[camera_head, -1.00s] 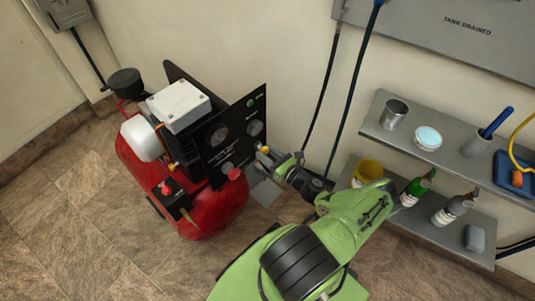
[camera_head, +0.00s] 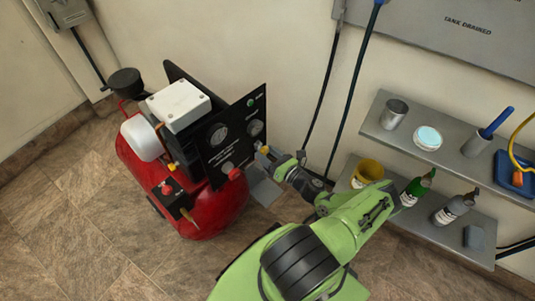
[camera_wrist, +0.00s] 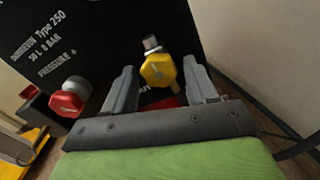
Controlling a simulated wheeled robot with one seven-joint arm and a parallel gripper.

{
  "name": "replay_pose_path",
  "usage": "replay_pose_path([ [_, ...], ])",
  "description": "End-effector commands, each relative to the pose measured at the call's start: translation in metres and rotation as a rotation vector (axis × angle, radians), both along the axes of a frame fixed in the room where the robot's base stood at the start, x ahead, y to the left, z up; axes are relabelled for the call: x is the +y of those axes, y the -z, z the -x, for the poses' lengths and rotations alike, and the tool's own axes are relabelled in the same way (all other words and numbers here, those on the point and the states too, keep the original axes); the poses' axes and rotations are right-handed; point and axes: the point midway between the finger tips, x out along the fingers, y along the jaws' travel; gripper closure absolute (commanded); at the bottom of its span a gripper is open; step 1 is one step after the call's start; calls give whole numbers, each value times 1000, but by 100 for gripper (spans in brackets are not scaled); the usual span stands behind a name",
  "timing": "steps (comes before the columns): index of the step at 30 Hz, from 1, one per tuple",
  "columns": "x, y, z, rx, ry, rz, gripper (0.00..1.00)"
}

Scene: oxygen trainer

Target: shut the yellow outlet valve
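The yellow outlet valve (camera_wrist: 158,70) is a yellow knob with a grey metal stub, on the black panel (camera_wrist: 95,30) of the red compressor. In the wrist view it sits between my gripper's two fingers (camera_wrist: 160,88), a little beyond the tips, with a visible gap on each side. My gripper is open. In the head view my gripper (camera_head: 272,155) is at the panel's lower right, and the yellow knob (camera_head: 264,149) shows only as a small spot by the fingers. A red knob (camera_wrist: 70,97) is left of my gripper in the wrist view.
The red tank (camera_head: 215,212) is below the panel. To the right are wall shelves (camera_head: 455,155) holding a can, bottles and a yellow pot (camera_head: 368,172). Cables hang on the wall behind my arm.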

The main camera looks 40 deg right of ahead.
Motion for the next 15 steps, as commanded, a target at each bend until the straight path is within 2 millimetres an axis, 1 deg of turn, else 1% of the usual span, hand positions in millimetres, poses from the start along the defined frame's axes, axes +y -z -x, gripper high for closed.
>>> replay_pose_path([
  [8, 0, -1, 0, -3, 1, 2, 35],
  [10, -1, -1, 2, -3, 1, 2, 35],
  [11, -1, -2, 5, -2, 2, 2, 35],
  [13, -2, -2, 16, -1, 3, 2, 35],
  [15, -3, -3, 34, -1, 5, 2, 35],
])
